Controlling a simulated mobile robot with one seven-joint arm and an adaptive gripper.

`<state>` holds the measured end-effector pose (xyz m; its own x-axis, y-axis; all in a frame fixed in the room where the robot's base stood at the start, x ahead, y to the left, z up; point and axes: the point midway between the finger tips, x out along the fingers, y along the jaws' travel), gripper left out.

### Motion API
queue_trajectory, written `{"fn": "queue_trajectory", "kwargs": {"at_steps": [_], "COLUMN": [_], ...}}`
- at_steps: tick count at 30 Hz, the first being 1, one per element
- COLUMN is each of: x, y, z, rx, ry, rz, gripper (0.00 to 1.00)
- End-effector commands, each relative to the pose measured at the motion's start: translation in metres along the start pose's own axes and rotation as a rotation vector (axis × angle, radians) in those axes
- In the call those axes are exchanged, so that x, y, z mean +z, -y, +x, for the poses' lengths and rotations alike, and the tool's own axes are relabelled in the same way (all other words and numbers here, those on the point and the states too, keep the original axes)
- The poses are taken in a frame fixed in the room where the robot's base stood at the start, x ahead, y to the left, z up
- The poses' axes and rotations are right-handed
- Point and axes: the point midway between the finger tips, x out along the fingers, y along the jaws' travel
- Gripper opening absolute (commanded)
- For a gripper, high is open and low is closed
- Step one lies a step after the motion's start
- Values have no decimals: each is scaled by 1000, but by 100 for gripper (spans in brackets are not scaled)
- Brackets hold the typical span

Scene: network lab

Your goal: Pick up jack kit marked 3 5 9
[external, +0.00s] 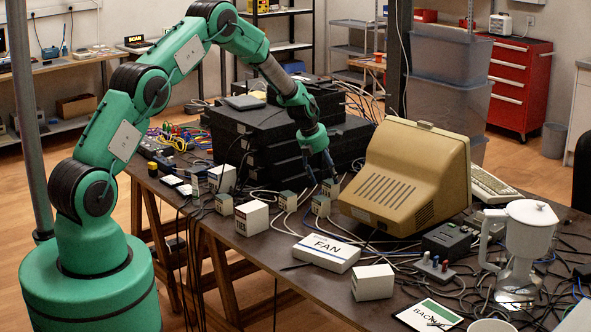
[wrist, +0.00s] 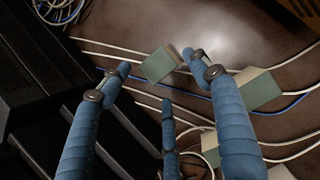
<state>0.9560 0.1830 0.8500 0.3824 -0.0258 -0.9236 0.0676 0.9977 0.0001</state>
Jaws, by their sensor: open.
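Several small grey-green and white boxes stand on the dark table; any of them may be the jack kit marked 3 5 9, as I cannot read their marks. In the external view, one small box (external: 331,187) is close to my gripper (external: 321,172), with others at its left (external: 288,200) and in front (external: 321,207). My gripper points down, its blue fingers apart and empty. In the wrist view, a grey-green box (wrist: 159,65) shows between the spread fingertips (wrist: 156,60). A second box (wrist: 259,89) is beyond the right finger, and a third (wrist: 210,148) is partly hidden by it.
Stacked black devices (external: 262,140) stand just left of my gripper. A beige monitor (external: 400,180) stands close on the right. White and blue cables run between the boxes. A white FAN box (external: 325,252) and another white box (external: 372,282) are nearer the front edge.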

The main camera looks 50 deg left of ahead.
Motion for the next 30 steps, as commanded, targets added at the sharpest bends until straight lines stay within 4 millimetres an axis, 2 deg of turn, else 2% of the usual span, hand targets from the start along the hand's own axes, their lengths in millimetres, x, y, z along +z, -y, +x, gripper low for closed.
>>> {"fn": "queue_trajectory", "kwargs": {"at_steps": [8,21,30], "x": [0,-2,-2], "y": [0,1,1], "z": [2,44,52], "rx": [0,0,0], "ry": [-1,-1,-1], "rz": [0,1,0], "gripper": [62,62,62]}}
